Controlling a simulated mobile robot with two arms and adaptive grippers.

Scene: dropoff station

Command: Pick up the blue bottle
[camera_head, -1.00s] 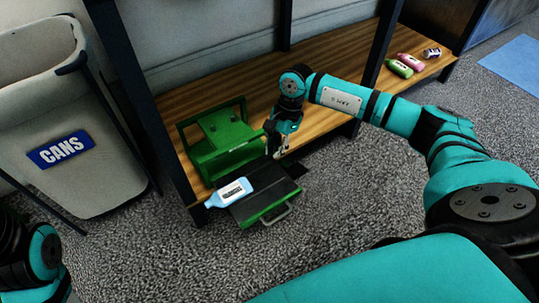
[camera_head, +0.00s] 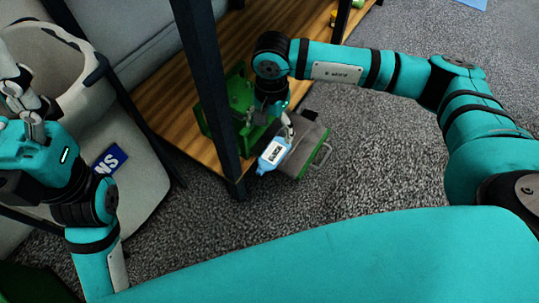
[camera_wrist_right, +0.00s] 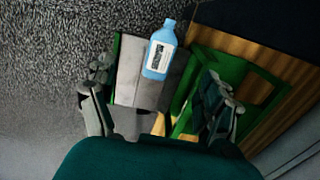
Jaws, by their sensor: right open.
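The blue bottle (camera_head: 272,155) with a white label lies on the grey panel (camera_head: 307,141) of a green box (camera_head: 217,113), near the panel's left edge. In the right wrist view the bottle (camera_wrist_right: 158,60) lies between and beyond the open fingertips, its cap pointing away. My right gripper (camera_head: 287,122) is open, just above the bottle in the head view; its fingers also show in the wrist view (camera_wrist_right: 164,85). I cannot tell whether it touches the bottle. My left gripper (camera_head: 27,98) is raised at the far left, over the grey bin, its jaw state unclear.
The green box stands on a wooden shelf (camera_head: 173,97) with a dark upright post (camera_head: 208,80) in front. A grey bin (camera_head: 128,125) with a blue sign (camera_head: 109,160) stands left. Grey carpet (camera_head: 375,165) is open at right.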

